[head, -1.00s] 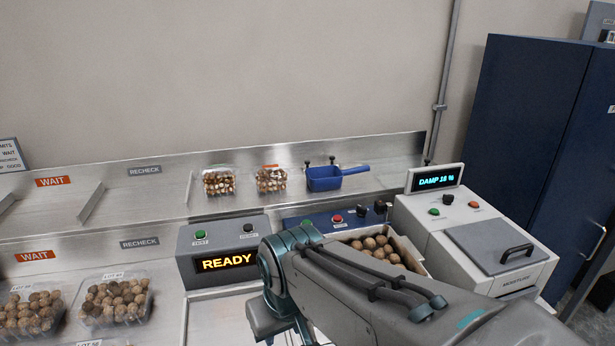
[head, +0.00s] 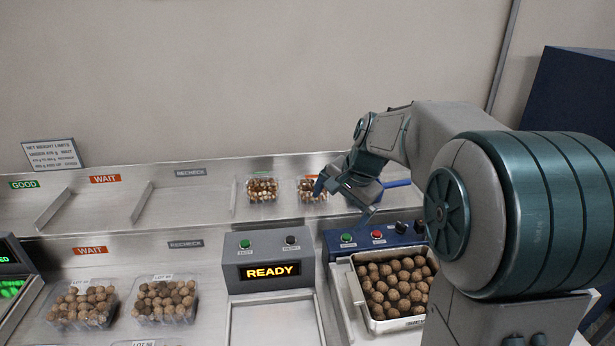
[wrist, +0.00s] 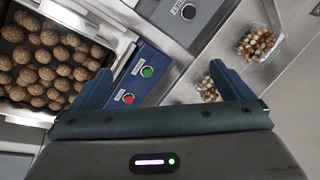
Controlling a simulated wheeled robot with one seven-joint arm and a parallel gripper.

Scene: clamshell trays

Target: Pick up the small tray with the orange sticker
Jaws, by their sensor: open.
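Two small clear trays of nuts stand side by side on the back steel shelf. My gripper (head: 345,198) is open and empty, just right of and near the right tray. In the wrist view, the right tray (wrist: 207,90) shows beside the right finger, partly hidden, and the left tray (wrist: 259,42) lies farther off.
A blue scoop (head: 396,183) lies right of the trays, largely behind my gripper. In front stand a READY display box (head: 268,250), a blue button panel (head: 365,238) and a bin of brown nuts (head: 352,292). Larger filled trays (head: 166,300) sit front left. Shelf space left of the small trays is empty.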

